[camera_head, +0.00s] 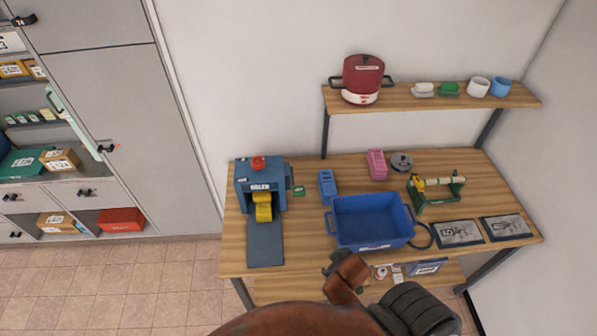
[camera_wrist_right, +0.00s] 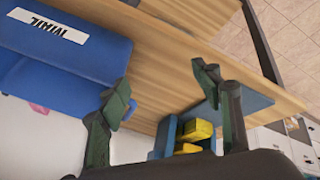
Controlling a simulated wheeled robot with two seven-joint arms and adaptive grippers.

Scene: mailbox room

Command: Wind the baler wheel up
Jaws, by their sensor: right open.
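The baler (camera_head: 262,187) is a blue-grey machine at the left end of the wooden table, with a red knob (camera_head: 258,162) on top and a yellow block (camera_head: 263,206) in its front opening. A dark part (camera_head: 289,176) sits on its right side; I cannot tell whether it is the wheel. In the right wrist view the baler (camera_wrist_right: 166,137) shows beyond the fingers with its yellow part (camera_wrist_right: 197,131). My right gripper (camera_wrist_right: 162,90) is open and empty, apart from the baler. In the head view it is near the table's front edge, partly hidden. My left gripper is out of view.
A blue mail bin (camera_head: 372,219) stands right of the baler, close to my right gripper. A blue mat (camera_head: 265,243) lies before the baler. A small blue box (camera_head: 327,186) and a pink box (camera_head: 377,164) stand behind the bin. A shelf (camera_head: 440,99) overhangs the back.

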